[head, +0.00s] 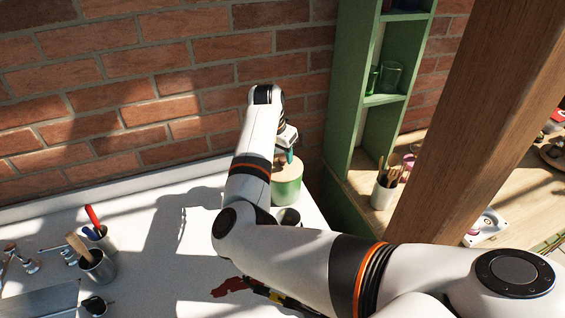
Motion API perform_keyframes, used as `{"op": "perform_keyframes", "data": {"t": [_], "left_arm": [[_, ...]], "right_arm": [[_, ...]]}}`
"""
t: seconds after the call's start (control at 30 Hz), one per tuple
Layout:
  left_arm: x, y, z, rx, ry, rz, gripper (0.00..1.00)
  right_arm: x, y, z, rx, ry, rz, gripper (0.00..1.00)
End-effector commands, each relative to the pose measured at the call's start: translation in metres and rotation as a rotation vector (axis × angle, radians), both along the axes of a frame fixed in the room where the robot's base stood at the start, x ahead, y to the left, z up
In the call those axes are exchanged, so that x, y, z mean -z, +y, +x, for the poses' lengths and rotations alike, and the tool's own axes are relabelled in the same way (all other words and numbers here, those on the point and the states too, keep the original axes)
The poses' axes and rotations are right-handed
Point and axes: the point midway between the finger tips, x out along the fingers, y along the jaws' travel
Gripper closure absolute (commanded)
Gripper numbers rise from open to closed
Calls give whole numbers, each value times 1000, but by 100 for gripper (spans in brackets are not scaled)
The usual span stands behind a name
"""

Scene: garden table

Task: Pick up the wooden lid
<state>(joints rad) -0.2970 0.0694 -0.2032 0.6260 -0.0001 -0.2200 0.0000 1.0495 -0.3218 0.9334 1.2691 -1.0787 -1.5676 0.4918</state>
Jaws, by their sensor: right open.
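The wooden lid (284,172) is a pale, round disc on top of a green jar (287,188), which stands at the far right corner of the white table. My right gripper (290,156) is right above the lid, at the end of my right arm, pointing down. It is open. Whether its fingers touch the lid cannot be told from this view. My forearm covers the left edge of the jar and lid. My left gripper is not in view.
A dark-topped cup (289,217) stands just in front of the jar. A green shelf unit (350,130) rises to the right, and a brick wall (150,90) is behind. Metal cups with tools (97,266) stand at the left. A red tool (229,288) lies near my arm.

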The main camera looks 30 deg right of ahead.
Motion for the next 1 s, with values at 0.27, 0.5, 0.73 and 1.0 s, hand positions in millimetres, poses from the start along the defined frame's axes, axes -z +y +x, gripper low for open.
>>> {"op": "perform_keyframes", "data": {"t": [0.27, 0.5, 0.73, 1.0], "left_arm": [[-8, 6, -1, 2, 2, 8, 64], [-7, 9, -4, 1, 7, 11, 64], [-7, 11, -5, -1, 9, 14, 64], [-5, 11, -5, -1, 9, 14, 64]], "right_arm": [[21, -6, 2, 2, -1, -1, 53], [21, -6, 2, 2, -1, -1, 66], [20, -6, 2, 2, -2, 0, 100], [16, -6, 2, 2, -2, -1, 100]]}}
